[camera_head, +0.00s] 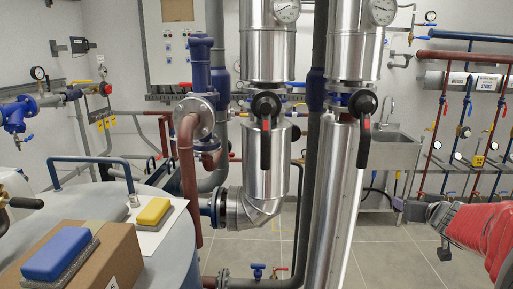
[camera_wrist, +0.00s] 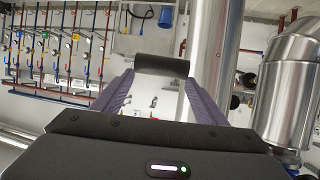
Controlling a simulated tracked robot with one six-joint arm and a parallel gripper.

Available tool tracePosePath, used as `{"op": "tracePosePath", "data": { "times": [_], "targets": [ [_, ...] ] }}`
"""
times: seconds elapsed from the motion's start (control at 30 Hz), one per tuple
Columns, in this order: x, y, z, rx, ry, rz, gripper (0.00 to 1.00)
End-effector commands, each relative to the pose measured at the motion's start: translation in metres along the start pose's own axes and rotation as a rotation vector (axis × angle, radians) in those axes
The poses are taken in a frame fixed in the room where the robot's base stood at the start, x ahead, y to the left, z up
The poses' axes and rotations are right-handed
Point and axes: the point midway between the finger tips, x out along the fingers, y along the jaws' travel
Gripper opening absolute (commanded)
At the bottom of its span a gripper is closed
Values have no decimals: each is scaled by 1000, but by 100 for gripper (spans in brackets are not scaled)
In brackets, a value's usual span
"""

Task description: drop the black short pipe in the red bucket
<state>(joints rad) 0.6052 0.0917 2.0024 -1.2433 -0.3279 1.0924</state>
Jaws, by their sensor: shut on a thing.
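My gripper (camera_wrist: 160,76) is shut on the black short pipe (camera_wrist: 162,65). In the wrist view the pipe is a dark cylinder lying crosswise between the tips of the two purple fingers. In the head view my gripper (camera_head: 410,209) is at the right, in front of the sink, at the end of my red arm. The pipe is too small and dark there to make out clearly. I cannot make out a red bucket in either view.
A cardboard box (camera_head: 88,262) with a blue sponge (camera_head: 58,254) and a yellow sponge (camera_head: 153,211) stand on a grey tank at the left. Large silver pipes (camera_head: 340,200) rise in the middle. A steel sink (camera_head: 392,152) and a pipe rack are at the back right. Some tiled floor is clear.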

Motion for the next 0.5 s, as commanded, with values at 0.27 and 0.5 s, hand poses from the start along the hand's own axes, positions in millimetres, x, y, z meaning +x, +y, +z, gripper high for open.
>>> {"op": "tracePosePath", "data": {
  "times": [0.27, 0.5],
  "targets": [
    [8, -26, 23, 3, 0, 0, 24],
    [14, -47, 44, 2, 0, -1, 24]
  ]
}}
